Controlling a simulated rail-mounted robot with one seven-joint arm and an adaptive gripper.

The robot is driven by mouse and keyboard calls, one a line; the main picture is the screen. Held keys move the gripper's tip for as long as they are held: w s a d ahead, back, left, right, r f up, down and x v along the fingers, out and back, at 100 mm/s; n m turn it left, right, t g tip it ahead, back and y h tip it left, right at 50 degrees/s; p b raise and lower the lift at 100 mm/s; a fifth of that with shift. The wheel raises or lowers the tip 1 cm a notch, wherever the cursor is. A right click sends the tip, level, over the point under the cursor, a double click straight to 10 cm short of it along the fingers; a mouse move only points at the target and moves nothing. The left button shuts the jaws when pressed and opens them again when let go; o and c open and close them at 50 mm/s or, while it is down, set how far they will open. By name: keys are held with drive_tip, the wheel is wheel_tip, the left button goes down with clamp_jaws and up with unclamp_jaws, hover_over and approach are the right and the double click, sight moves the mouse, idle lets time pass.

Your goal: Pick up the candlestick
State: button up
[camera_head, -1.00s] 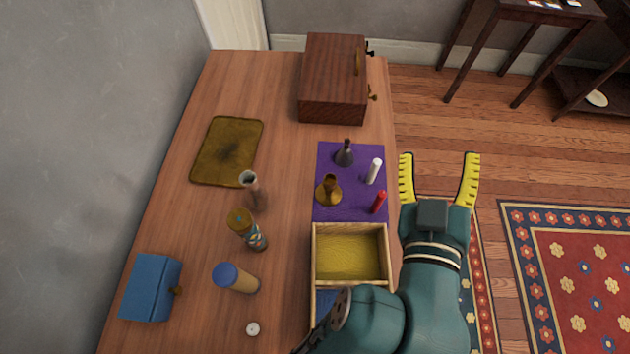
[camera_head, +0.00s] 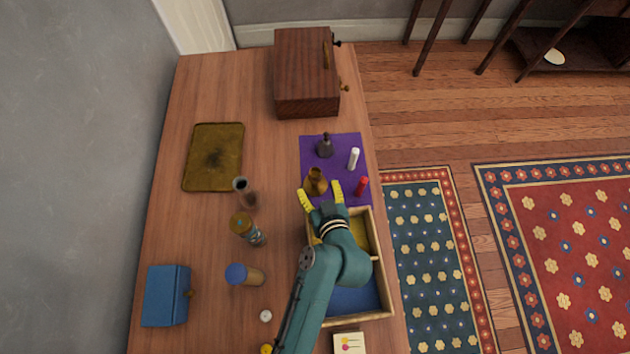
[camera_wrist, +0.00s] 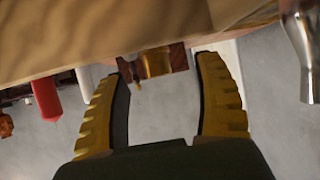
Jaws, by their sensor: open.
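A brass candlestick (camera_head: 315,182) stands on a purple cloth (camera_head: 343,143). A dark, bell-shaped candlestick (camera_head: 325,147) stands behind it on the same cloth. A white candle (camera_head: 353,159) and a red candle (camera_head: 361,186) stand to their right. My gripper (camera_head: 321,193) is open and empty at the cloth's near edge. Its fingertips lie just on the near side of the brass candlestick; their height against it is unclear. The wrist view shows my open fingers (camera_wrist: 165,62) and the red candle (camera_wrist: 46,98). A brass-and-brown thing between the fingers there cannot be identified surely.
An open wooden box (camera_head: 372,232) lies under my wrist. To the left stand a dark vase (camera_head: 245,190), a patterned cylinder (camera_head: 247,228) and a blue-topped jar (camera_head: 244,274). A wooden chest (camera_head: 306,75) stands at the back. A brass tray (camera_head: 212,158) lies left.

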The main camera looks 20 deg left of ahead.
sight(317, 180)
drive_tip(key=b+x, duration=0.1)
drive_tip(key=x, duration=0.5)
drive_tip(key=shift+w+d+b, duration=0.1)
drive_tip(key=shift+w+b, duration=0.25)
drive_tip(key=shift+w, duration=0.05)
drive_tip(key=shift+r, duration=0.1)
clamp_jaws()
